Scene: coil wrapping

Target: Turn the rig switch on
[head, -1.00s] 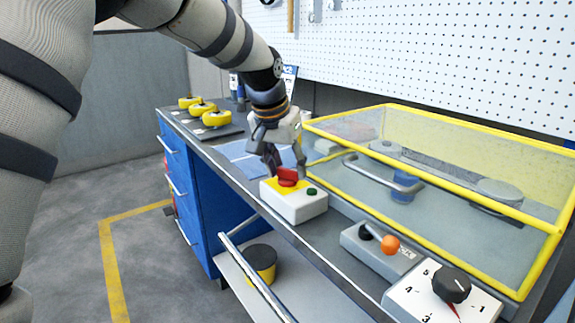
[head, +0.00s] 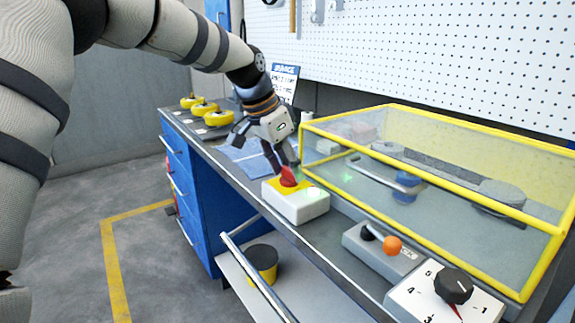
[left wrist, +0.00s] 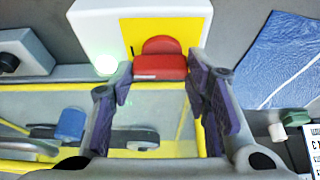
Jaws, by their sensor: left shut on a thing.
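The rig switch is a red knob (head: 288,178) on a yellow plate on top of a white box (head: 300,208). The box sits near the bench's front edge. My left gripper (head: 284,167) reaches down onto the knob and is shut on it. In the left wrist view the red knob (left wrist: 160,66) lies between the fingertips of my left gripper (left wrist: 160,78). A lamp (head: 313,193) on the box glows pale green, and the glow (left wrist: 106,65) also shows in the left wrist view. My right gripper is not in view.
A yellow-framed clear guard (head: 440,215) is down over the rig behind the switch box. To the right are a lever with an orange ball (head: 392,244) and a numbered dial (head: 455,286). Yellow rolls (head: 218,117) and a blue sheet (head: 245,158) lie farther along the bench.

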